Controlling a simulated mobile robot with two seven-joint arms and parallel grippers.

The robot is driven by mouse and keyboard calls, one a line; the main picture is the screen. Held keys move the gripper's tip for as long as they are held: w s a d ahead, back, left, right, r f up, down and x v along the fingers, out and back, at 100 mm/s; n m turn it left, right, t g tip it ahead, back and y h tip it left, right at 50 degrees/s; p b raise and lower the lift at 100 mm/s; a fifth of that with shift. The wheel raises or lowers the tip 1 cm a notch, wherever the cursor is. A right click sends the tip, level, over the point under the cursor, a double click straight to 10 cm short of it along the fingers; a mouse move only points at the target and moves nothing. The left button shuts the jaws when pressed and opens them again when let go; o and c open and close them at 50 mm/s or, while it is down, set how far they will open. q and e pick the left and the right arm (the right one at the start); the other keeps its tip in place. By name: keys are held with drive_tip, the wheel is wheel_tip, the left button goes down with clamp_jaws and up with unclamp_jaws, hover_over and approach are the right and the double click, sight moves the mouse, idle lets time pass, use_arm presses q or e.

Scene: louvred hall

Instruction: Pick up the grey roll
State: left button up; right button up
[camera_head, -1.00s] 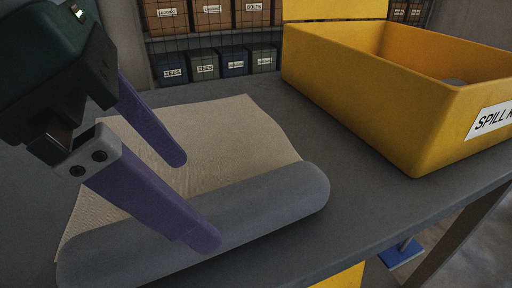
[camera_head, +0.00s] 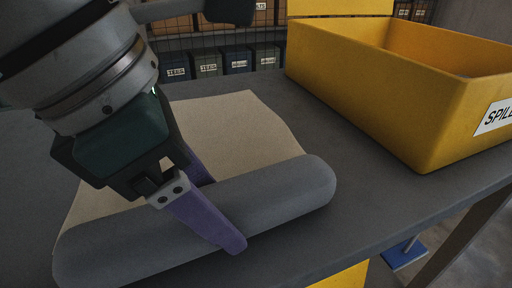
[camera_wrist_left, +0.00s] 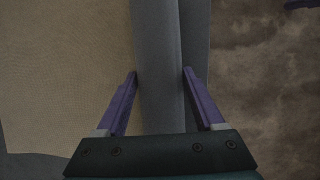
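The grey roll (camera_head: 285,193) lies along the front edge of a beige sheet (camera_head: 240,120) on the dark grey table. My left gripper (camera_head: 218,210) is down over the roll, one purple finger on the near side and the other mostly hidden behind it. In the left wrist view the roll (camera_wrist_left: 157,60) passes between the two fingers (camera_wrist_left: 160,73).
A yellow spill bin (camera_head: 400,95) stands on the table (camera_head: 375,205) at the back right. Shelves of labelled boxes (camera_head: 235,62) are behind. The table's front edge runs close to the roll, with floor beyond. A blue object (camera_head: 404,253) is on the floor.

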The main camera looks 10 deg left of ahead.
use_arm(q)
drive_tip(key=c, duration=0.9)
drive_tip(key=shift+r, duration=0.1)
